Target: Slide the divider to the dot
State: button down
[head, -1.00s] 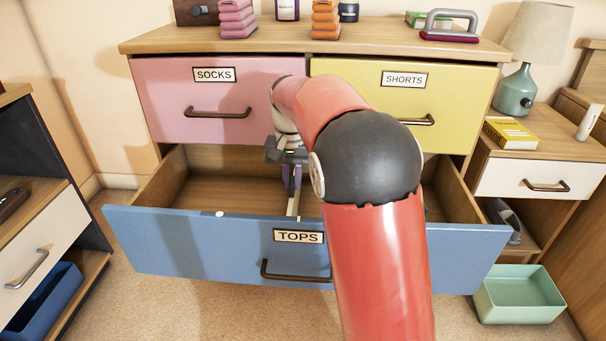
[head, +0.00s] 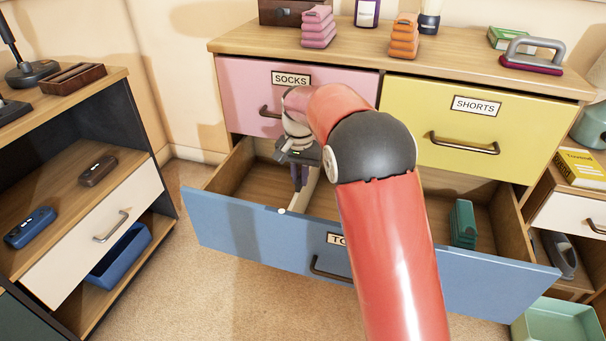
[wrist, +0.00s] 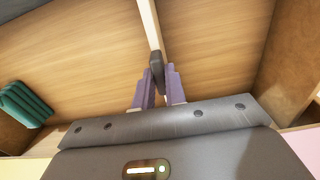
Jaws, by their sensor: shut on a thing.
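The divider (head: 308,190) is a pale wooden strip standing front to back in the open blue TOPS drawer (head: 235,222). Its front end is just right of the white dot (head: 282,211) on the top edge of the drawer front, with a small gap. My gripper (head: 299,183) reaches down into the drawer. In the wrist view, my gripper's purple fingers (wrist: 159,90) are shut on the divider's dark tab (wrist: 157,68), and the pale strip (wrist: 148,22) runs away from it. The dot does not show there. My arm hides part of the drawer.
Folded green clothes (head: 463,222) lie in the drawer's right part. The drawer floor left of the divider is bare. The pink SOCKS drawer (head: 240,95) and yellow SHORTS drawer (head: 480,130) above are closed. A shelf unit (head: 95,230) stands at left.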

jog(key=shift+a, duration=0.3)
jog(key=c, duration=1.4)
grip_release()
jog(key=shift+a, duration=0.1)
jog(key=shift+c, duration=0.2)
jog(key=shift+r+p, duration=0.55)
jog(key=shift+r, duration=3.4)
